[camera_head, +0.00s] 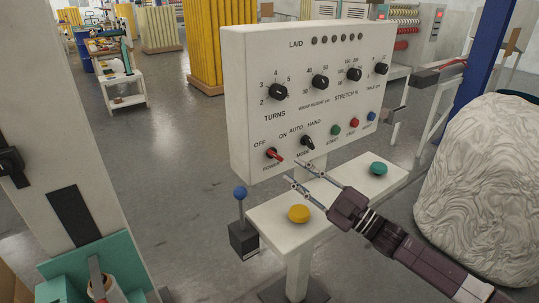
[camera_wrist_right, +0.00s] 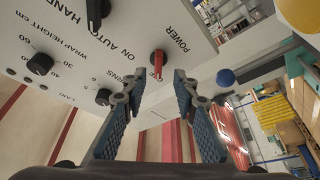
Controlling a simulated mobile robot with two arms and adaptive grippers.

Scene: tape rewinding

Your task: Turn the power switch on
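The power switch (camera_head: 273,154) is a red-handled knob at the lower left of the white control panel (camera_head: 243,120), between the OFF and ON labels. In the right wrist view the red power switch (camera_wrist_right: 158,62) lies just beyond the fingertips, its handle end close to the OFF lettering. My right gripper (camera_head: 297,172) is in front of the panel's lower edge, to the lower right of the switch. In the right wrist view its fingers (camera_wrist_right: 158,84) are spread apart with nothing between them, apparently short of the switch. My left gripper is not in view.
The black mode knob (camera_head: 308,142) is right of the switch. Below are a yellow button (camera_head: 298,213) and a green button (camera_head: 378,168) on a white shelf (camera_head: 340,196). A blue-ball lever (camera_head: 240,192) stands left of the shelf. A large white wrapped roll (camera_head: 480,190) is at right.

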